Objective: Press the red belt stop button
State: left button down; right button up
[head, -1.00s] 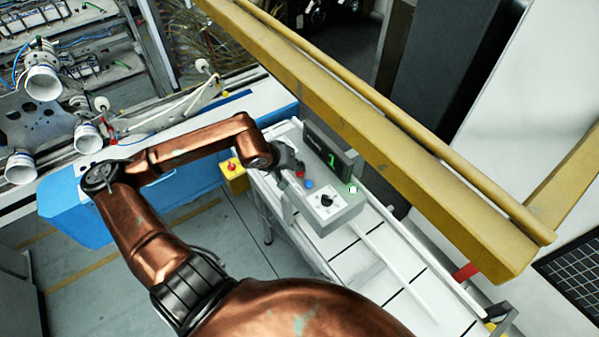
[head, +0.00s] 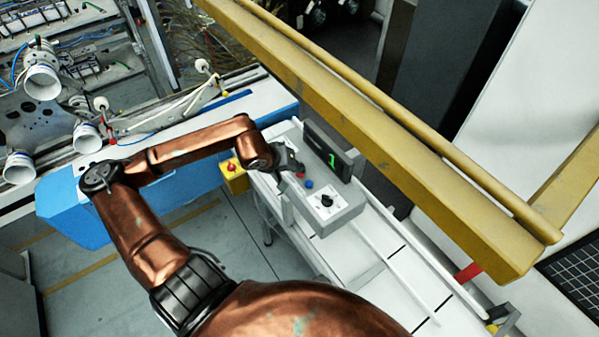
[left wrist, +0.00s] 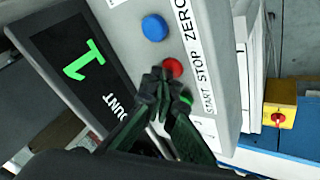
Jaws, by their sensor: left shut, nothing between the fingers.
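The red stop button (head: 300,174) is on the grey control box (head: 340,215), between a blue button (head: 309,184) and my left gripper. In the left wrist view the red button (left wrist: 173,67) sits beside the word STOP, with the blue button (left wrist: 154,27) and a green button (left wrist: 186,99) on either side. My left gripper (left wrist: 156,76) is shut and empty. Its fingertips are at the red button and overlap its edge; I cannot tell if they touch it. The green button is partly hidden by a finger. My right gripper is not in view.
A count display (head: 330,158) showing 1 stands at the back of the box, and a black knob (head: 326,200) is in front. A yellow box (head: 233,178) with a red knob is to the left. A thick yellow rail (head: 400,140) runs behind the white belt (head: 375,290).

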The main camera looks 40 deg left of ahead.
pick_arm(q)
jog(key=shift+r, duration=0.25)
jog(key=shift+r+p, duration=0.4)
jog(key=shift+r, duration=0.3)
jog(key=shift+r, duration=0.1)
jog(key=shift+r+p, duration=1.25)
jog(key=shift+r, duration=1.2)
